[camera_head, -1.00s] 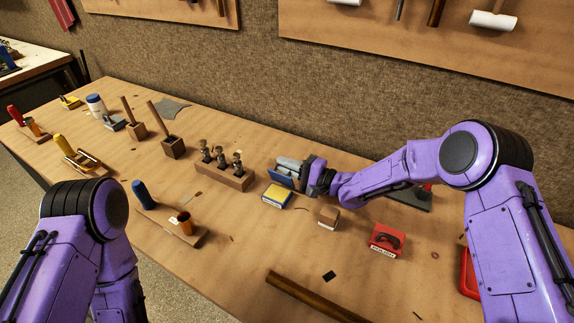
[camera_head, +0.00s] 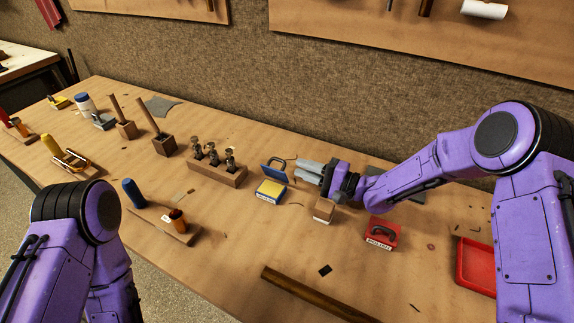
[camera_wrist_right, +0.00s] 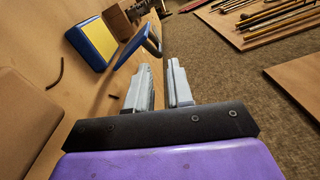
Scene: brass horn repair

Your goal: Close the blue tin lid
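The blue tin (camera_head: 270,190) stands on the bench with a yellow top face and a white label on its front. Its blue lid (camera_head: 274,171) is open, standing up at the tin's back edge. The right wrist view also shows the tin (camera_wrist_right: 86,46) and the tilted lid (camera_wrist_right: 152,40). My right gripper (camera_head: 309,171) is just right of the lid, apart from it. Its two grey fingers have an empty gap between them in the wrist view (camera_wrist_right: 159,68). My left arm shows at lower left; its gripper is out of view.
A wooden block with several brass valves (camera_head: 218,173) stands left of the tin. A small brown block (camera_head: 324,210) and a red box (camera_head: 381,232) are to the right. A dark rod (camera_head: 315,295) lies in front. Bare bench lies before the tin.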

